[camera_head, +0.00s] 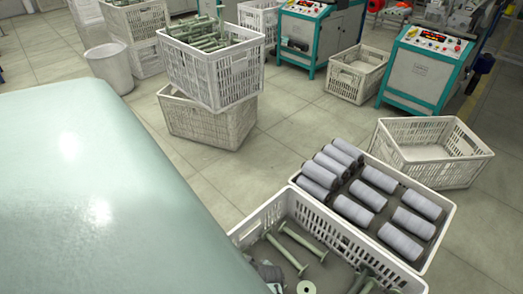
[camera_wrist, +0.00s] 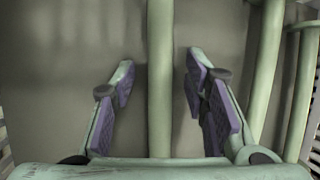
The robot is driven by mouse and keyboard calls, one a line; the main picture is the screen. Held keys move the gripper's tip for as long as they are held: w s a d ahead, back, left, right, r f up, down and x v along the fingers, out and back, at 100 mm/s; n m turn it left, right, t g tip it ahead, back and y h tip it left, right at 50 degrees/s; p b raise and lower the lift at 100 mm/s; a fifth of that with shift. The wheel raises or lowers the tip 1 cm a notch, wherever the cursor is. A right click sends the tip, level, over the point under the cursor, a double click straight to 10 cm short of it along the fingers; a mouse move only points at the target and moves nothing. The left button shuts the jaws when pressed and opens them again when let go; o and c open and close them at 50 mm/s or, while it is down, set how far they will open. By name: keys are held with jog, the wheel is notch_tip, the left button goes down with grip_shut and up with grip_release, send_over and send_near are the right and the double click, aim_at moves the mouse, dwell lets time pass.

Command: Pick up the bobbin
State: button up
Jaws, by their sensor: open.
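In the wrist view, my gripper (camera_wrist: 160,78) is open, with a purple-padded finger on each side of a pale green bobbin (camera_wrist: 160,90). The bobbin's straight shaft runs up the picture between the fingers, with a gap on both sides. Its ends are not clearly seen. In the head view, several bare green bobbins (camera_head: 287,252) lie in the near white crate (camera_head: 345,240). A dark grey part at this crate's left side may be my gripper, but it is cut off and unclear.
More green shafts (camera_wrist: 265,70) lie close on the right in the wrist view. In the head view, grey wound bobbins (camera_head: 360,215) lie beside the near crate. An empty white crate (camera_head: 432,165) stands behind, stacked crates (camera_head: 210,115) farther back, and teal machines (camera_head: 425,65) beyond.

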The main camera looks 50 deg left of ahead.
grip_shut()
dwell(0.4)
jog(key=shift+r, duration=0.15)
notch_tip(320, 180, up, 28)
jog(key=p, duration=0.1)
dwell(0.4)
